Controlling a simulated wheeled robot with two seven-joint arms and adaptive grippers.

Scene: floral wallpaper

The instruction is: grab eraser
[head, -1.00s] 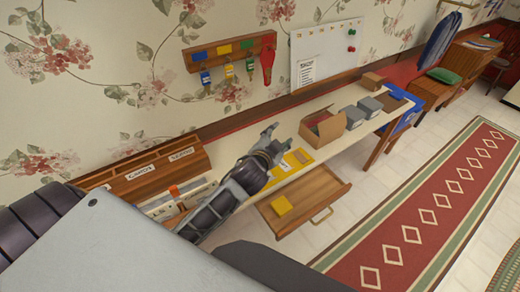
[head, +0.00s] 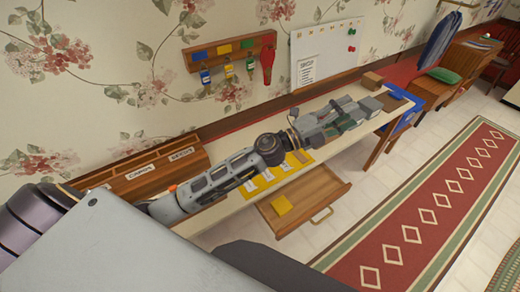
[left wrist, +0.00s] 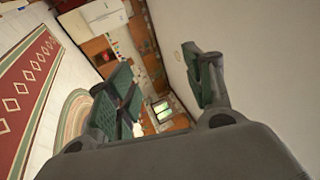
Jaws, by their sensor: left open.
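I cannot make out an eraser for sure. A flat yellow piece (head: 281,205) lies in the open drawer (head: 318,193) under the desk. The whiteboard (head: 338,50) on the wall carries a paper and several coloured magnets. My right gripper is not in view.
The cream desk (head: 335,147) runs along the wall, with yellow sheets (head: 262,181) and wooden boxes at its left. The drawer sticks out over the floor. A key rack (head: 233,52) hangs on the wall. A red rug (head: 410,225) lies on open floor.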

